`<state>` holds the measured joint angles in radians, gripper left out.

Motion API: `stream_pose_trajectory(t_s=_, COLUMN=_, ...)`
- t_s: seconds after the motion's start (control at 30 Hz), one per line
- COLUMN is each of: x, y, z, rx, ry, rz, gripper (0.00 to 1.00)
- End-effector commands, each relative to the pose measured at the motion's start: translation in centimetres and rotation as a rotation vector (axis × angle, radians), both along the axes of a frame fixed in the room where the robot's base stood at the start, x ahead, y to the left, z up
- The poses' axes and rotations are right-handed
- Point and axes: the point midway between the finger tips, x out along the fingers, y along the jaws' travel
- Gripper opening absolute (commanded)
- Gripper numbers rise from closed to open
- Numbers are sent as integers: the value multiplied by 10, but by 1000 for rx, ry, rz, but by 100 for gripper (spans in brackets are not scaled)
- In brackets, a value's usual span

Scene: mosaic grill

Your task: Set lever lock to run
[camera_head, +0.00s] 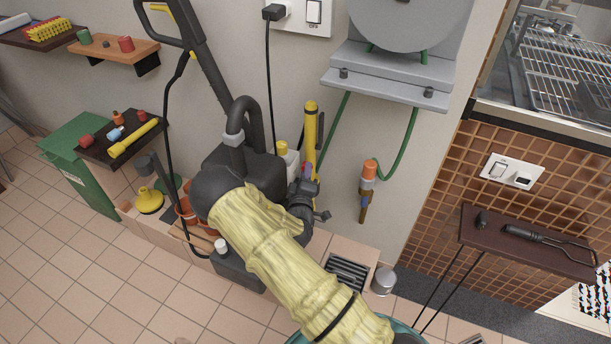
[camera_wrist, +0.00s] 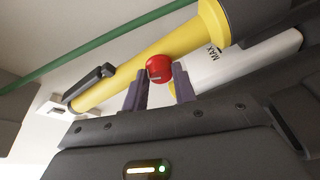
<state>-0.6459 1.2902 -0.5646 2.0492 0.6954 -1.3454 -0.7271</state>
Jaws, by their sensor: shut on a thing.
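A small red round knob (camera_wrist: 159,68), which may be the lever lock, sits between the two fingers of my gripper (camera_wrist: 160,88) in the wrist view. The fingers are shut on it. Its lettering is too small to read, so its setting cannot be told. Behind it runs a yellow tube (camera_wrist: 150,62), with a white part (camera_wrist: 240,65) marked MAX beside it. In the head view my gripper (camera_head: 306,180) is at the dark wheeled machine (camera_head: 238,160), close to the upright yellow tube (camera_head: 311,130). My sleeved arm hides part of the machine there.
A black power cord runs from the wall outlet (camera_head: 312,14). A grey hose reel (camera_head: 390,80) with a green hose hangs at the right. An orange-capped nozzle (camera_head: 367,180) hangs below it. A brown shelf (camera_head: 525,240) stands far right. The tiled floor at left is open.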

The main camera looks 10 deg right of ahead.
Motion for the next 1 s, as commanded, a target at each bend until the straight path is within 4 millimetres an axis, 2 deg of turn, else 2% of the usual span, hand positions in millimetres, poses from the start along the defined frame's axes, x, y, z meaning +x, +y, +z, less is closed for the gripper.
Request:
stream_pose_trajectory(t_s=0.3, x=-1, y=0, z=-3, rx=4, ry=6, rz=-2, gripper=4)
stream_pose_trajectory(t_s=0.33, x=-1, y=0, z=-3, rx=4, ry=6, rz=-2, gripper=31)
stream_pose_trajectory(t_s=0.43, x=-1, y=0, z=-2, rx=3, ry=5, rz=-1, gripper=49)
stream_pose_trajectory(t_s=0.77, x=-2, y=1, z=-1, rx=2, ry=2, rz=-1, gripper=49)
stream_pose_trajectory(t_s=0.87, x=-8, y=3, z=-1, rx=2, ry=2, rz=-1, gripper=49)
stream_pose_trajectory(t_s=1.0, x=-26, y=9, z=-2, rx=0, ry=5, rz=2, gripper=49)
